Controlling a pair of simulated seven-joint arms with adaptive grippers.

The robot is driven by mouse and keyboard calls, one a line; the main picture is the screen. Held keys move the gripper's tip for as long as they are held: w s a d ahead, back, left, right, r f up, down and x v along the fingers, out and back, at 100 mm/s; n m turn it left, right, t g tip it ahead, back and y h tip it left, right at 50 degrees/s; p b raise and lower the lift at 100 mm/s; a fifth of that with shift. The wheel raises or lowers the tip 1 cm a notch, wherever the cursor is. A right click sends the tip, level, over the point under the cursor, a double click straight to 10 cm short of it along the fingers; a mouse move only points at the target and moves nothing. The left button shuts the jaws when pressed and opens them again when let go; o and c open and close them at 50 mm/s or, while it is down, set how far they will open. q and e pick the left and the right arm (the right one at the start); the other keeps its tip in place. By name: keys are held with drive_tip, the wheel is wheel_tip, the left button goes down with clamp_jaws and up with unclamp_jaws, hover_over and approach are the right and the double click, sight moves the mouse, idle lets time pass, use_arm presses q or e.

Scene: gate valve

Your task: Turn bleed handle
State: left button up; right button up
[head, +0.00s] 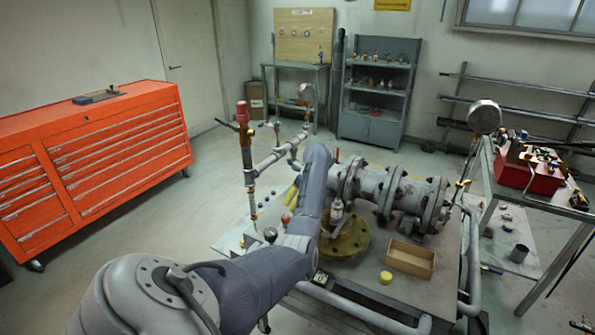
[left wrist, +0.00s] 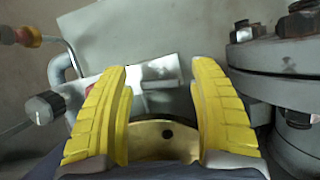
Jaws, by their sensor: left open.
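My left gripper (head: 294,188) has yellow fingers, partly hidden behind my own arm in the head view. It is beside the grey flanged valve body (head: 368,187). In the left wrist view the gripper (left wrist: 160,100) is open, with nothing gripped. A small silver bar-like fitting (left wrist: 160,82) shows between and beyond the fingers. A brass flange (left wrist: 165,138) with a dark hole lies below it. I cannot tell which part is the bleed handle. My right gripper is not in view.
A pipe riser with a red top (head: 242,112) stands left of the valve. The grey flange with bolts (left wrist: 285,70) is close to the right finger. A wooden tray (head: 410,258) and a yellow cap (head: 386,277) sit on the bench. A red toolbox (head: 530,172) is farther right.

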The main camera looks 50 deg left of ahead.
use_arm(q)
clamp_jaws()
idle(0.6)
drive_tip(key=shift+a, duration=0.1)
idle(0.5)
